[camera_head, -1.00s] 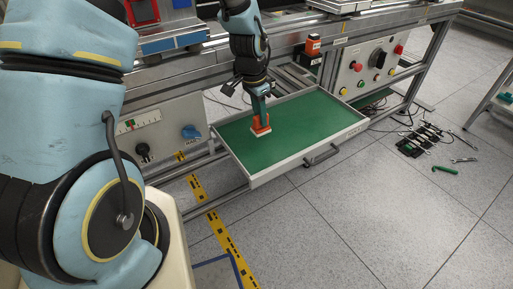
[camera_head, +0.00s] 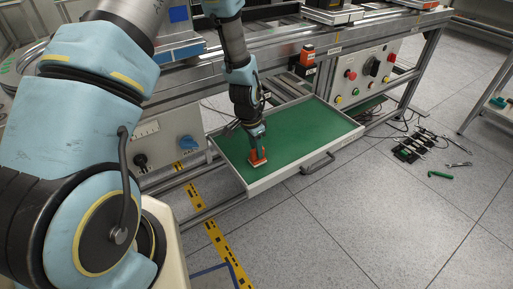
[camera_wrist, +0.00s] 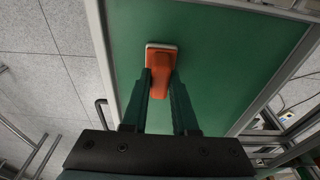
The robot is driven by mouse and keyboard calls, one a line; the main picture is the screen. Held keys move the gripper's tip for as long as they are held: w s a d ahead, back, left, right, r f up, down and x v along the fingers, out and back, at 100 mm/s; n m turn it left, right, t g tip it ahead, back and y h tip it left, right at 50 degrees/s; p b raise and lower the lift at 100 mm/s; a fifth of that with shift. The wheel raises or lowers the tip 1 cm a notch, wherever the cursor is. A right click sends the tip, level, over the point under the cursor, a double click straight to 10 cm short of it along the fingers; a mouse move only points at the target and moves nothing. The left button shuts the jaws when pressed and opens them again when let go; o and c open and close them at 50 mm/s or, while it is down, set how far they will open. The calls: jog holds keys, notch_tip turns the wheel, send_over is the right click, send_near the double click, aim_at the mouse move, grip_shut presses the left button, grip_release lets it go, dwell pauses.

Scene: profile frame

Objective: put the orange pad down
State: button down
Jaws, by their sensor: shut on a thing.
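The orange pad (camera_head: 257,157) has an orange upper part and a pale base. My gripper (camera_head: 256,150) is shut on its orange upper part from above. The pad is in the open drawer (camera_head: 318,107), over its green floor, near the left front corner. In the wrist view the pad (camera_wrist: 161,68) sits between the tips of my two fingers (camera_wrist: 160,82), with the pale rim showing at its far end. I cannot tell whether its base touches the drawer floor.
The drawer's grey front wall with a handle (camera_head: 317,163) lies close to the pad. Most of the green floor to the right is clear. A control panel (camera_head: 372,72) stands behind right. Several tools (camera_head: 425,148) lie on the floor.

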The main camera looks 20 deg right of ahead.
aim_at(252, 150)
jog(key=c, duration=0.7)
grip_release()
jog(key=shift+f+b, duration=0.25)
jog(key=shift+b, duration=0.05)
notch_tip(252, 150, up, 11)
jog(key=a+b, duration=0.1)
jog(key=a, duration=0.1)
jog(key=w+a+r+n+t+y, duration=0.1)
jog(key=a+r+n, duration=0.3)
jog(key=a, duration=0.4)
jog(key=w+a+r+n, duration=0.1)
jog(key=a+r+n, duration=0.25)
jog(key=a, duration=0.45)
jog(key=s+a+r+n, duration=0.1)
jog(key=s+a+n, duration=0.1)
jog(key=a, duration=0.2)
jog(key=s+a+r+n, duration=0.2)
jog(key=a+n, duration=0.1)
jog(key=a, duration=0.1)
jog(key=s+a+r+n, duration=0.1)
jog(key=s+a+n, duration=0.1)
jog(key=a, duration=0.2)
jog(key=shift+a+r+y, duration=0.1)
jog(key=shift+r+y, duration=0.15)
jog(key=shift+y, duration=0.05)
notch_tip(252, 150, up, 5)
jog(key=p, duration=0.4)
jog(key=shift+f+p, duration=0.1)
jog(key=shift+p, duration=0.2)
